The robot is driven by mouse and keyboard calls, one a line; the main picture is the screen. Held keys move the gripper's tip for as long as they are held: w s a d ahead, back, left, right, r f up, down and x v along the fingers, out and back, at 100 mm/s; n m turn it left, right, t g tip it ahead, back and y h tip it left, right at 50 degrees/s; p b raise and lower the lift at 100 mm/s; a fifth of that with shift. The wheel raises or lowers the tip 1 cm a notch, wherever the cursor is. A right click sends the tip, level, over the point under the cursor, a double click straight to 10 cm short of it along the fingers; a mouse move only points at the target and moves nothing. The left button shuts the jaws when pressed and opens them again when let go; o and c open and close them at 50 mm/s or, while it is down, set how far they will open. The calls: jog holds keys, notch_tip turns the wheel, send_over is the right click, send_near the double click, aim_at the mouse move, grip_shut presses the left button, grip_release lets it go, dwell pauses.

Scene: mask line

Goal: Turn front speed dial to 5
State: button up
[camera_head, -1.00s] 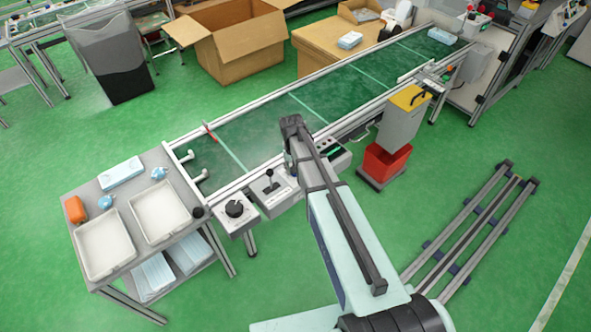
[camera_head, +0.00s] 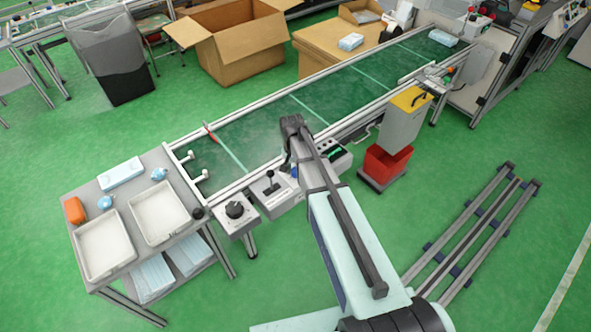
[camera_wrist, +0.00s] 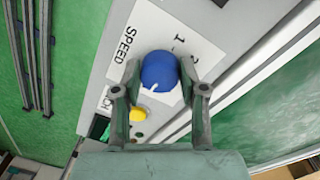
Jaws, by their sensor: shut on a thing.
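The blue speed dial (camera_wrist: 160,72) sits on a pale panel (camera_wrist: 120,70) with the printed word SPEED beside it. A white mark on the dial points toward the lower left in the wrist view. The figure 1 is printed above the dial; other figures are partly hidden. My gripper (camera_wrist: 160,90) is shut on the dial, one finger on each side. In the head view a bit of blue (camera_head: 294,171) shows beside the end of my arm, which hides most of that panel.
A yellow button (camera_wrist: 138,114) is close below the dial. In the head view, a control box with a black dial (camera_head: 235,209) and one with a black lever (camera_head: 270,182) stand to the left along the conveyor (camera_head: 270,130). A red bin (camera_head: 386,163) is to the right.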

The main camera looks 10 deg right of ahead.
aim_at(294, 171)
jog(key=o, duration=1.1)
jog(key=shift+o, duration=0.2)
notch_tip(294, 171, up, 12)
jog(key=shift+w+a, duration=0.15)
jog(key=shift+a, duration=0.15)
